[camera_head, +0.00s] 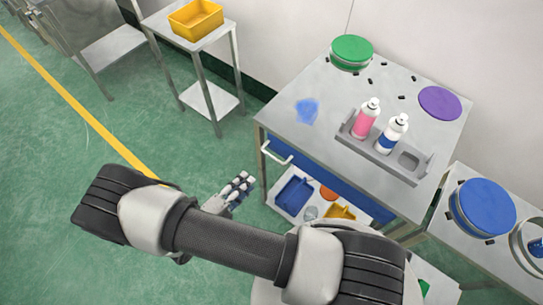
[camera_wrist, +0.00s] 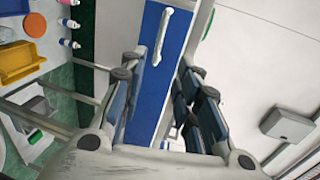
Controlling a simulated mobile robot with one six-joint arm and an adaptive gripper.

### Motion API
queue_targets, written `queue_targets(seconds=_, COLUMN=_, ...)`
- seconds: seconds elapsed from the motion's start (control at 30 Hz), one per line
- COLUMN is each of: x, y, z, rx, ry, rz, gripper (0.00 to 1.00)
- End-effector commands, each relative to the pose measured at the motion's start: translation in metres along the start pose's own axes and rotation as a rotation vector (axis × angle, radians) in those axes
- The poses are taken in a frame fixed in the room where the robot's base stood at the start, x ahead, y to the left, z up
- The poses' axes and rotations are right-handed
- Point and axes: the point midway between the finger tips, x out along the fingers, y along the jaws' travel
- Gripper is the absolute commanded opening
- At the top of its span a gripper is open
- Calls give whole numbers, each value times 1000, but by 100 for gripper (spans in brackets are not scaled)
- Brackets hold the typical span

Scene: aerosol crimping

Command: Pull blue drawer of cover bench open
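The blue drawer (camera_head: 335,182) is set under the top of the grey cover bench (camera_head: 285,107) and looks flush with it. Its white bar handle (camera_head: 277,153) is near the left end of the front. In the wrist view the blue drawer front (camera_wrist: 172,50) runs upright through the middle, with the handle (camera_wrist: 163,36) on it beyond my fingertips. My gripper (camera_head: 240,186) is in front of the bench, to the left of and below the handle, apart from it. In the wrist view my gripper (camera_wrist: 158,76) has its fingers spread with nothing between them.
On the bench top stand a rack (camera_head: 383,158) with a pink bottle (camera_head: 366,121) and a blue-white bottle (camera_head: 391,136), a green lid (camera_head: 351,50) and a purple disc (camera_head: 440,103). Bins (camera_head: 294,196) sit on the lower shelf.

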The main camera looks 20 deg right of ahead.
Motion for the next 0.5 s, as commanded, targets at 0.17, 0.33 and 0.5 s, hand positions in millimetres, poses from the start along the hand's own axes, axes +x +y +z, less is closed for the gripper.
queue_targets(seconds=0.17, x=41, y=2, z=-2, rx=0, ry=8, rz=0, gripper=30)
queue_targets(seconds=0.33, x=79, y=2, z=-2, rx=2, ry=9, rz=1, gripper=30)
queue_targets(seconds=0.5, x=114, y=2, z=-2, rx=4, ry=8, rz=2, gripper=30)
